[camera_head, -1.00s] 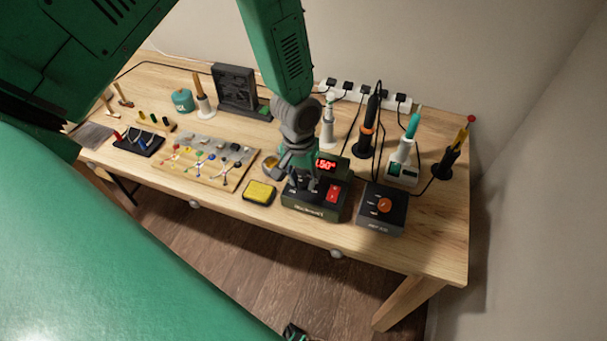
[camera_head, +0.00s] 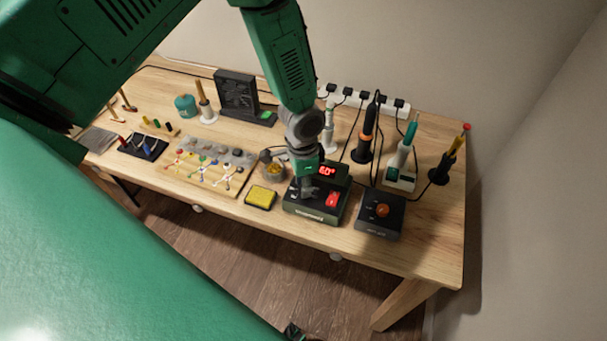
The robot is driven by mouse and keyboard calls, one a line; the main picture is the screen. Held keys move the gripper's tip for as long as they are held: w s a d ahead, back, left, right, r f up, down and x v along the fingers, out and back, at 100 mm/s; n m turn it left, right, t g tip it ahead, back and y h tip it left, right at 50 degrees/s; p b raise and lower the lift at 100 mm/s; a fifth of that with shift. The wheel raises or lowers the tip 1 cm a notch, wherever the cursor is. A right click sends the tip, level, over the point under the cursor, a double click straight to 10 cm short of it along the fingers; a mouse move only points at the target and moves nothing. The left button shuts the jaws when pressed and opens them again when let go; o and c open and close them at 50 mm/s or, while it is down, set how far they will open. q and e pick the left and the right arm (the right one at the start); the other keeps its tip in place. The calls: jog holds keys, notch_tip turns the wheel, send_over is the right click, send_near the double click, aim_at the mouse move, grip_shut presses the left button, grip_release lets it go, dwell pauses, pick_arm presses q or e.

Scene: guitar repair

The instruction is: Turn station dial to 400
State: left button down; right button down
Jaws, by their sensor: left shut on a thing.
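The soldering station (camera_head: 321,213) is a dark box near the front edge of the bench, with a red switch (camera_head: 333,200) on its top right. Its red display (camera_head: 327,170) stands behind and is partly covered by my gripper; the visible digits look like 60°. My left gripper (camera_head: 305,191) reaches down from above onto the station's top left and is shut on the dial there. The dial is mostly hidden by the fingers.
Irons in stands, such as the orange-ringed one (camera_head: 367,136), and a power strip are behind.

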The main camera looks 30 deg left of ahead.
pick_arm(q)
jog(key=m, duration=0.4)
jog(key=shift+w+d+m+p, duration=0.1)
jog(key=shift+w+m+p, duration=0.15)
jog(key=shift+m+p, duration=0.1)
jog(key=m, duration=0.4)
jog(key=shift+m+p, duration=0.25)
jog(key=shift+p, duration=0.1)
jog(key=m, duration=0.4)
jog(key=shift+d+y+p, duration=0.1)
jog(key=shift+y+p, duration=0.25)
jog(key=shift+y, duration=0.05)
jog(key=shift+s+m+p, duration=0.1)
jog(key=shift+m+p, duration=0.2)
jog(key=shift+m, duration=2)
jog(key=c, duration=1.3)
grip_release()
jog(key=shift+o, duration=0.2)
jog(key=shift+f, duration=0.1)
